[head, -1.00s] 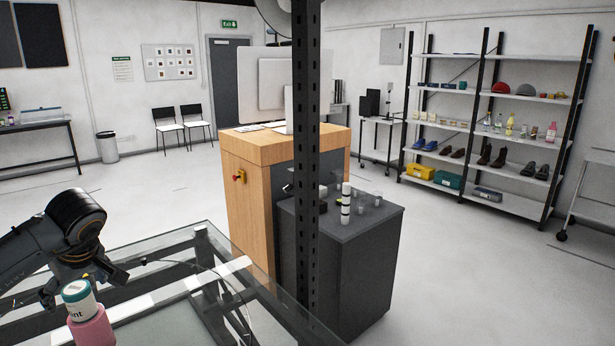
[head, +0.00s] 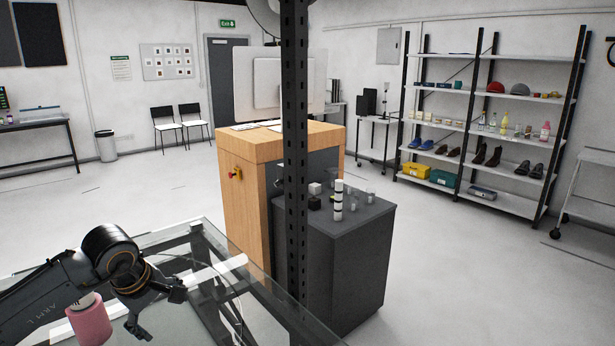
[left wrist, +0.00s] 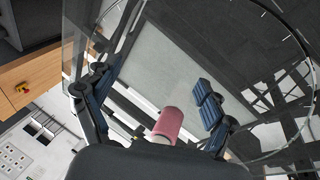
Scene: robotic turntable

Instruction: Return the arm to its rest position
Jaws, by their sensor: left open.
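My left arm comes in from the left in the head view, over the glass-topped table (head: 205,318). Its gripper (head: 160,310) is open and empty, with the fingers spread apart. A pink cylinder (head: 90,324) shows below and left of the gripper. A white part (head: 82,300) on top of it is mostly hidden behind my arm. In the left wrist view the open fingers (left wrist: 155,95) stand wide apart. The pink cylinder (left wrist: 168,125) shows beyond them at the lower middle, not gripped. My right gripper is not in view.
A dark upright perforated post (head: 296,150) crosses the middle of the head view. Behind it stand a wooden cabinet (head: 243,200) and a dark grey cabinet (head: 345,255) with small items on top. Shelving (head: 490,130) stands at the right. The floor between is clear.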

